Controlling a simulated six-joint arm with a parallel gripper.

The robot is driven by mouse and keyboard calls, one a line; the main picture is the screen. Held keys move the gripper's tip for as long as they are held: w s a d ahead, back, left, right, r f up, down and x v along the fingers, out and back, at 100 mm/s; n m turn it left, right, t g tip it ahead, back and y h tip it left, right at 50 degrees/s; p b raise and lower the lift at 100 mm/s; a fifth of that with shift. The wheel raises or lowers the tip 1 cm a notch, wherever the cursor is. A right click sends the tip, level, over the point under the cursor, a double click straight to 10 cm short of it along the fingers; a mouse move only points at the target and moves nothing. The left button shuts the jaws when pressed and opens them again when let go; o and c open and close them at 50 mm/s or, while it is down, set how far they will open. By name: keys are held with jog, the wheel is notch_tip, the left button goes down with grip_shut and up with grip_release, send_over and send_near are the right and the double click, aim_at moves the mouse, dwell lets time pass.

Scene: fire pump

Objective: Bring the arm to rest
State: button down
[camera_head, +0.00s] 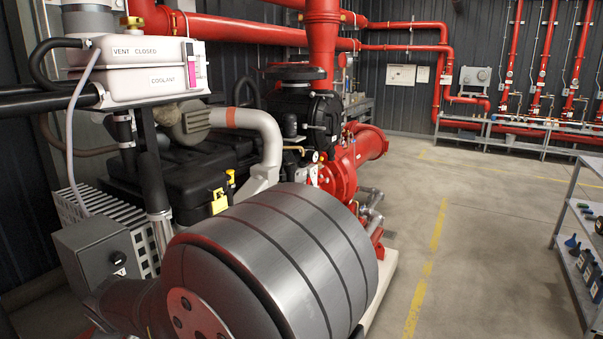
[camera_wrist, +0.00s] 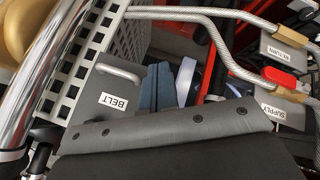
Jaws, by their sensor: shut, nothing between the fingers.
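My gripper (camera_wrist: 157,72) shows in the wrist view as two blue-grey fingers side by side, shut and empty. They rise from behind the dark grey, riveted edge that fills the bottom of that view. A grey panel labelled BELT, with a metal handle, (camera_wrist: 107,90) is just left of the fingers; I cannot tell whether they touch it. In the head view, a large dark grey cylinder, part of my own arm, fills the lower middle. My gripper does not show there.
A white box marked VENT CLOSED and COOLANT (camera_head: 150,68) stands at upper left. The black engine and red pump (camera_head: 340,178) lie beyond my arm. A shelf (camera_head: 585,225) stands at right. The floor (camera_head: 490,240) between is clear. SUPPLY and RETURN pipes cross the wrist view's right.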

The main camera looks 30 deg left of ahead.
jog(key=shift+s+a+m+t+h, duration=0.15)
jog(key=shift+s+m+t+h, duration=0.15)
jog(key=shift+s+m+t, duration=0.75)
jog(key=shift+s+m+g, duration=0.2)
jog(key=shift+m+g, duration=0.05)
jog(key=c, duration=2.2)
grip_release()
